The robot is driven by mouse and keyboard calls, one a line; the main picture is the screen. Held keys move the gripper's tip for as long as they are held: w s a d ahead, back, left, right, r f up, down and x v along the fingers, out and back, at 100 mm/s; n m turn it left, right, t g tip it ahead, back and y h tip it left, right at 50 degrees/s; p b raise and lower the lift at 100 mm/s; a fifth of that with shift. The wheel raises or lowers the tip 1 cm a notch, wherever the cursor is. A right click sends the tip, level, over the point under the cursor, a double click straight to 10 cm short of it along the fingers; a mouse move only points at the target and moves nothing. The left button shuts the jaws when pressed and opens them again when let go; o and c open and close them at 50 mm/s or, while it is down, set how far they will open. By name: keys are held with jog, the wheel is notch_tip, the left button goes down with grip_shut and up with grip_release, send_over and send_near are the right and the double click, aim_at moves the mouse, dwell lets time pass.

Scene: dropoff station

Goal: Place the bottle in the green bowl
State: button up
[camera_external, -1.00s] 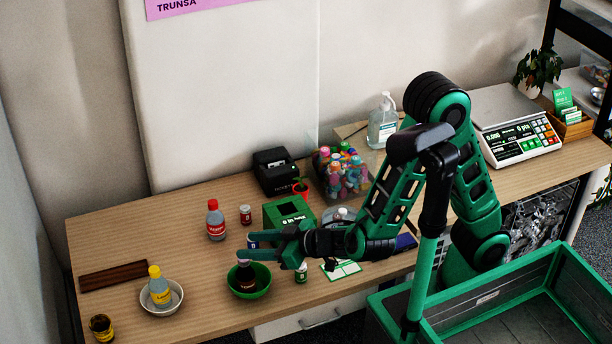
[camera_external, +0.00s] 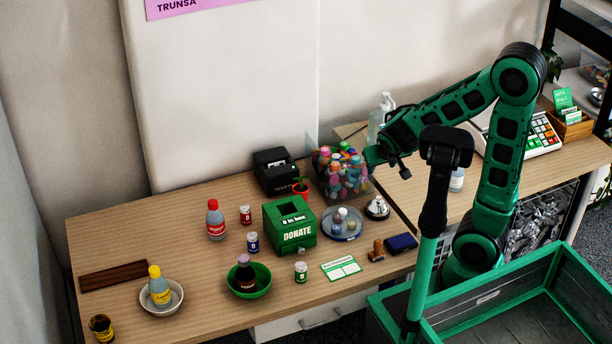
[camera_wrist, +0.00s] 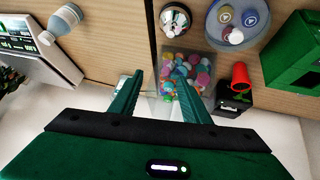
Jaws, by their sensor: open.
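A dark bottle with a pale cap (camera_external: 245,271) stands in the green bowl (camera_external: 262,290) near the front edge of the table. A yellow-capped bottle (camera_external: 158,286) stands in a white bowl (camera_external: 172,306) to the left. A red-capped bottle with a red label (camera_external: 215,220) stands on the table behind. My gripper (camera_external: 372,158) is open and raised, well to the right of the green bowl, near the clear bin of colourful bottles. In the wrist view my gripper (camera_wrist: 158,98) has its fingers apart, with that bin beyond them. The green bowl is not in the wrist view.
A green donation box (camera_external: 290,225), small jars (camera_external: 301,272), a round tray (camera_external: 342,224) and a bell (camera_external: 377,207) stand on the table. The clear bin (camera_external: 341,172) and a black printer (camera_external: 274,171) are behind. A bottle (camera_wrist: 60,22) and scale (camera_wrist: 22,42) show in the wrist view.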

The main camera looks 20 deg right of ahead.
jog(key=s+d+r+m+g, duration=0.2)
jog(key=s+d+m+g, duration=0.25)
jog(key=s+d, duration=1.05)
jog(key=s+d+r+g+y, duration=0.1)
jog(key=s+d+g+y, duration=0.1)
jog(key=s, duration=0.6)
jog(key=shift+d+r+m+y, duration=0.15)
jog(key=shift+d+m+y, duration=0.25)
jog(key=shift+y, duration=0.1)
